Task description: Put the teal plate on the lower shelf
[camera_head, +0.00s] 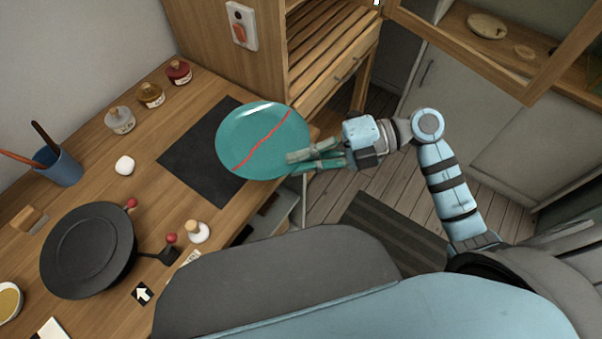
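The teal plate (262,128), with a jagged red line across it, is over the dark mat (205,160) and reaches past the counter's right edge. My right gripper (306,158) comes in from the right with its fingers at the plate's right rim, one finger over the rim and the other along its lower edge; it looks shut on the rim. A slatted wooden shelf unit (330,45) stands at the top centre. Another wooden shelf (460,22) is at the top right. I cannot tell which of them has the lower shelf. My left gripper is out of view.
On the counter (90,165) are a black pan (85,250), a blue cup with utensils (62,168), several small jars (150,95) and a white round object (125,165). A pale plate (487,26) lies on the top-right shelf. A dark striped rug (390,232) lies on the floor.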

